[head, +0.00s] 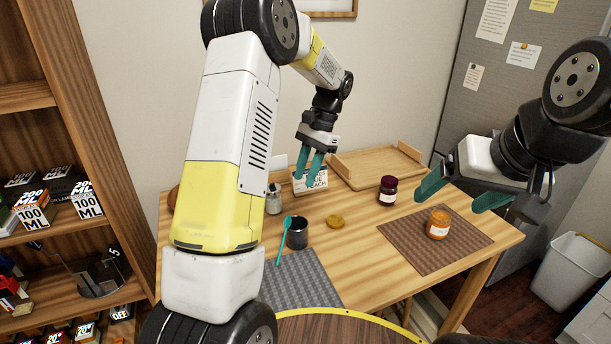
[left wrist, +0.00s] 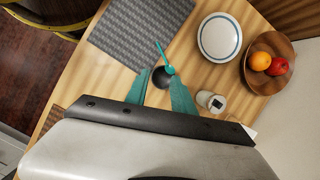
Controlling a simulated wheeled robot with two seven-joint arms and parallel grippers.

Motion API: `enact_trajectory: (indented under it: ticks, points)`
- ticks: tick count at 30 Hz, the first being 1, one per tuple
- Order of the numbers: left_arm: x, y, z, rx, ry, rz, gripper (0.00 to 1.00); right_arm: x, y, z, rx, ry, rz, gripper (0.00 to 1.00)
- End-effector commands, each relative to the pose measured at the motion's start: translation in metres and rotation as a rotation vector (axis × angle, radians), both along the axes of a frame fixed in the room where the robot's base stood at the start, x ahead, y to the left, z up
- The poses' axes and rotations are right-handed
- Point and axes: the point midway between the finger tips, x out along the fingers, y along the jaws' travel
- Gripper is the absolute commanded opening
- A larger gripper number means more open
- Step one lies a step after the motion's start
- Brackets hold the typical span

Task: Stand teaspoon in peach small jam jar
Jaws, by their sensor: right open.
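The peach jam jar (head: 438,223), orange with a pale label, stands upright on the brown mat at the right of the table. The teal teaspoon (head: 283,243) is beside a dark cup (head: 298,238), its broad end by the rim; I cannot tell whether it rests on the cup. The spoon (left wrist: 165,58) and cup (left wrist: 160,79) also show in the left wrist view, below the fingers. My left gripper (head: 309,168) is open and empty above the back of the table. My right gripper (head: 462,192) is open and empty, above and near the jam jar.
A wooden tray (head: 376,165) is at the back. A plate (left wrist: 219,38) and fruit bowl (left wrist: 285,48) lie beyond the grey mat (left wrist: 140,32).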

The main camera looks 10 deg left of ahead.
Motion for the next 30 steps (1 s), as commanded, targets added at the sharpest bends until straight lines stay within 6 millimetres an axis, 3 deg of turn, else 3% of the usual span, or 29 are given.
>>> enact_trajectory:
  ticks: [5, 9, 15, 24, 30]
  points:
    - [-0.034, 0.005, 0.056, -0.070, -0.141, 0.079, 0.30, 0.000, 0.000, 0.000, 0.000, 0.000, 0.000, 0.82]
    - [-0.075, 0.007, 0.096, -0.147, -0.277, 0.163, 0.30, 0.000, 0.000, 0.000, 0.000, 0.000, 0.000, 0.82]
    - [-0.139, 0.007, 0.134, -0.264, -0.468, 0.290, 0.30, 0.000, 0.000, 0.000, 0.000, 0.000, 0.000, 0.82]
    - [-0.224, 0.000, 0.147, -0.440, -0.717, 0.470, 0.30, 0.000, 0.000, 0.000, 0.000, 0.000, 0.000, 0.82]
    - [-0.247, -0.003, 0.143, -0.501, -0.791, 0.529, 0.30, 0.000, 0.000, 0.000, 0.000, 0.000, 0.000, 0.82]
